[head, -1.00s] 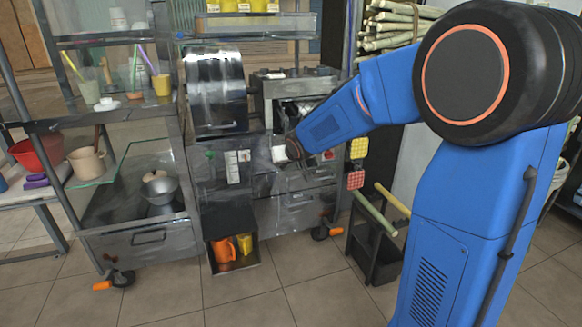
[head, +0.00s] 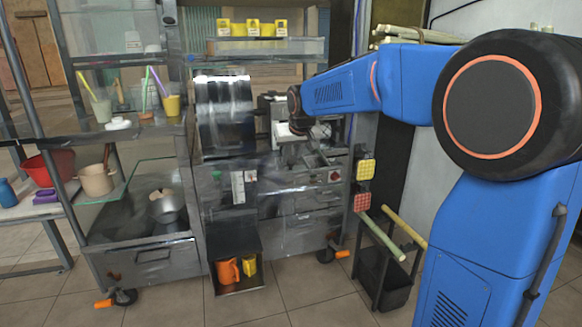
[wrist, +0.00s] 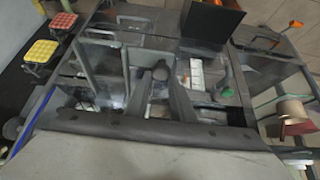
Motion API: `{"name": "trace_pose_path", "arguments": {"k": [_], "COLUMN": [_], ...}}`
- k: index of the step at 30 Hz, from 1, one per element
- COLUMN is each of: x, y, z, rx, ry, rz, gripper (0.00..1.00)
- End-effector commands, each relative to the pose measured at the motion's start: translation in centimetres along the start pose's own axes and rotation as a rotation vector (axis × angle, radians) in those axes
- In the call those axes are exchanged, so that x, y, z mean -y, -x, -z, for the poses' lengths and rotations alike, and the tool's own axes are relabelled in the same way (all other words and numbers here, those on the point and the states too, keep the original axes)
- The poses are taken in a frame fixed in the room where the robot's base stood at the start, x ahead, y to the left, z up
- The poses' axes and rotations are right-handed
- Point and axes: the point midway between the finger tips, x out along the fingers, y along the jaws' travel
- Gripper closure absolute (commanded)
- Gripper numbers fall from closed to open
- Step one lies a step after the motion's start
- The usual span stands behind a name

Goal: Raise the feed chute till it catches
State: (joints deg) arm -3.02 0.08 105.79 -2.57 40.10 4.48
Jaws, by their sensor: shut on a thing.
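The press stands in the middle of the head view, with a shiny dark drum (head: 222,115) on its left. The feed chute (head: 316,157) appears to be the slanted grey metal piece on the press's right side, partly hidden by my arm. My gripper (head: 296,134) is at this side of the press, beside the drum, and shut on what seems to be a grey part of the chute. In the wrist view, my gripper (wrist: 160,92) has its dark fingers over grey metal bars. The exact grip and any catch are hidden or too small to tell.
Yellow and red pads (head: 364,181) hang at the press's right edge. A black stand with canes (head: 385,238) is right of it. A shelf unit with a pot (head: 164,207) stands left. An open compartment below holds orange and yellow jugs (head: 228,271). The floor in front is clear.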

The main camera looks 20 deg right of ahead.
Motion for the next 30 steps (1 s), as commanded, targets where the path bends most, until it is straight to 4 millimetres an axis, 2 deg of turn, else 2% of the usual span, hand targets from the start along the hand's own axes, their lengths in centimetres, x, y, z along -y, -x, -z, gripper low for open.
{"name": "trace_pose_path", "arguments": {"k": [9, 22, 23, 25, 30], "x": [-0.09, -0.08, -0.08, -0.07, -0.04], "y": [1.14, 1.23, 1.22, 1.23, 1.26], "z": [0.92, 0.89, 0.89, 0.91, 0.99], "rx": [0.006, 0.009, 0.009, 0.008, 0.006], "ry": [0.0, 0.0, 0.0, 0.0, 0.0], "rz": [-0.002, -0.002, -0.002, -0.001, -0.001], "gripper": [1.0, 1.0, 0.75, 0.59, 0.59]}}
